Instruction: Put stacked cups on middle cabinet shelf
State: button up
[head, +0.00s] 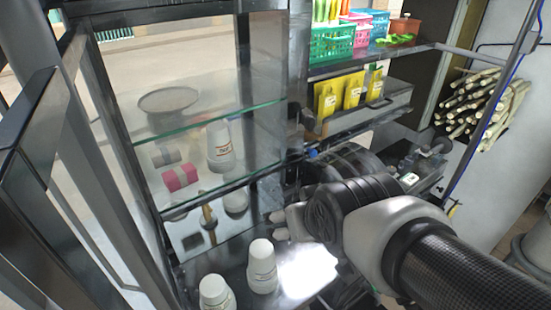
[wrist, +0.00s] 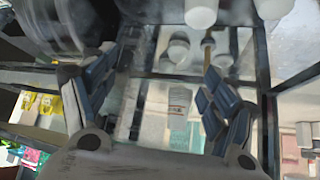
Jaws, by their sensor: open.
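A stack of white cups (head: 219,147) with red print stands upright on a glass shelf (head: 205,193) of the cabinet. My gripper (head: 280,224) is open over that surface, to the right of the shelf stack and lower, partly hidden by my wrist. In the wrist view, my gripper's (wrist: 165,88) fingers are apart with nothing held.
A pink box (head: 180,177) is left of the shelf stack. An upper glass shelf (head: 205,127) and dark cabinet posts enclose the space. An open door frame (head: 30,125) is at left. A rack with a green basket (head: 331,43) and yellow packets (head: 352,90) stands right.

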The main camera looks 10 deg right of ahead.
jog(key=s+f+g, duration=0.1)
jog(key=s+g, duration=0.2)
jog(key=s, duration=1)
jog(key=shift+d+f+m, duration=0.2)
jog(key=shift+d+m, duration=0.1)
jog(key=shift+d, duration=0.15)
